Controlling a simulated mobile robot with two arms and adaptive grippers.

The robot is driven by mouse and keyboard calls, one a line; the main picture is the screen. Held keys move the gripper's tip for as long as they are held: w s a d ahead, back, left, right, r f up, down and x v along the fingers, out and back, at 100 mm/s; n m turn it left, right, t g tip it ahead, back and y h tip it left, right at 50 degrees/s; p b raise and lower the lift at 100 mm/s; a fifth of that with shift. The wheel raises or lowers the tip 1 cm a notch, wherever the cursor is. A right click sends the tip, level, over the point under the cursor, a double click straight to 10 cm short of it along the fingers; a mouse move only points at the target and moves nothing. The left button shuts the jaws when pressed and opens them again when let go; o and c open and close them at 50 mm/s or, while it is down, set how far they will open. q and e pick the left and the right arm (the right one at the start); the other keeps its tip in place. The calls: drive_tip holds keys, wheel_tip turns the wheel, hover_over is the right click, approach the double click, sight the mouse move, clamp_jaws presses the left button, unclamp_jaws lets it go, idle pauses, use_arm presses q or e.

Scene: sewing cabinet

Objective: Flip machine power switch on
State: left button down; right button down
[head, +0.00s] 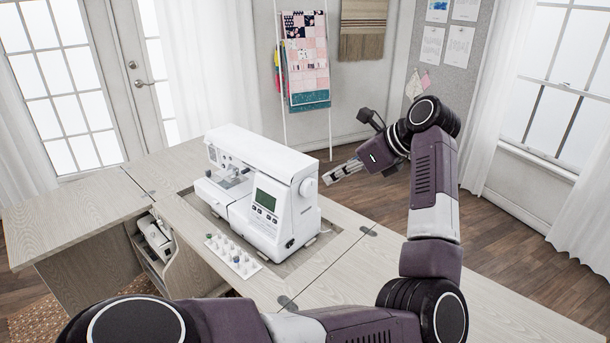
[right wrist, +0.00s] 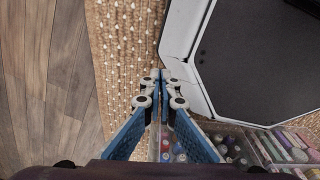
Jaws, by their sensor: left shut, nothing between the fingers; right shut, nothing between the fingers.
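The white sewing machine (head: 262,185) stands in the cabinet's recess in the head view, its small screen facing the front. Its right end carries a round handwheel and, low down, a small dark fitting (head: 290,243). I cannot tell whether that fitting is the power switch, or its position. My left gripper (head: 325,179) is shut and empty, to the right of the handwheel and apart from the fitting. My right gripper (right wrist: 166,74) is shut and empty in the right wrist view, above a woven rug. It is not visible in the head view.
The wooden cabinet top (head: 90,208) surrounds the machine. A white tray of small spools (head: 233,257) lies before it. An open side compartment (head: 152,240) holds a white item. The right wrist view shows a white-edged dark panel (right wrist: 260,60) and colored spools (right wrist: 232,152).

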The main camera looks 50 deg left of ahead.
drive_tip(key=w+a+t+b, duration=0.1)
drive_tip(key=w+a+b, duration=0.2)
drive_tip(key=w+b, duration=1.6)
drive_tip(key=b, duration=0.3)
drive_tip(key=shift+w+a+t, duration=0.15)
drive_tip(key=shift+w+t, duration=0.15)
drive_tip(key=shift+w, duration=0.05)
drive_tip(key=shift+r, duration=0.15)
